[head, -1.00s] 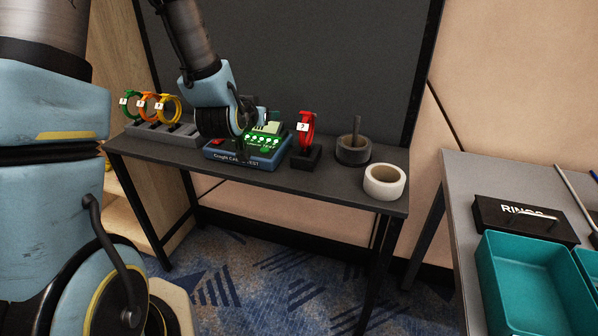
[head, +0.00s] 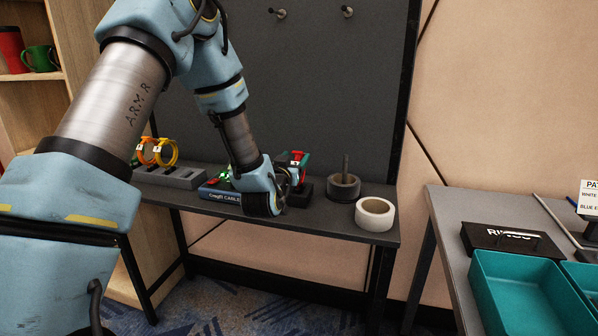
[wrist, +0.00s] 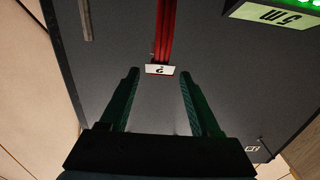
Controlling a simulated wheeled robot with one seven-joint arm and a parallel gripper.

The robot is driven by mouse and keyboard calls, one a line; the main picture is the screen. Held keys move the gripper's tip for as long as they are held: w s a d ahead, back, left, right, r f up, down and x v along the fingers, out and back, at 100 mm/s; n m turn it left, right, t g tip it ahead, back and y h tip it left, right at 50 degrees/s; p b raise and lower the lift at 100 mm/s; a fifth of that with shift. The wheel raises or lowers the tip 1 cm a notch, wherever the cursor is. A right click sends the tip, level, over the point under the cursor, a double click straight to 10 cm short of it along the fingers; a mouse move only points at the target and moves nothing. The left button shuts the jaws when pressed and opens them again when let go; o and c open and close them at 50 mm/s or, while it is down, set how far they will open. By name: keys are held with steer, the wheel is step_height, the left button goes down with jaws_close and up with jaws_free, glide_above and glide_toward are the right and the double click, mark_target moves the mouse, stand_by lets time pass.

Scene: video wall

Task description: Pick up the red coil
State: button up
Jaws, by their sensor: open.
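The red coil (head: 298,158) stands upright on a small dark stand (head: 302,189) on the dark table, partly hidden by my gripper in the head view. In the wrist view the red coil (wrist: 165,30) lies ahead of the fingertips, its white "?" label (wrist: 160,69) facing me between the lines of the two fingers. My gripper (wrist: 159,80) is open and empty there, its fingers spread to either side of the coil's line. In the head view my gripper (head: 293,172) is right at the coil; contact cannot be told.
The cable tester (head: 220,194) stands left of the coil, and its lit "5 m" display (wrist: 275,14) is at the wrist view's upper right. A grey rack (head: 172,177) holds other coils. A dark spindle base (head: 343,188) and a white tape roll (head: 375,214) stand to the right.

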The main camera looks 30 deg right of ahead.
mark_target(298, 156)
steer(key=p+x, duration=0.1)
steer(key=x, duration=0.3)
steer(key=shift+d+f, duration=0.1)
steer(key=shift+d, duration=0.05)
steer(key=shift+c, duration=0.4)
jaws_close()
stand_by(0.8)
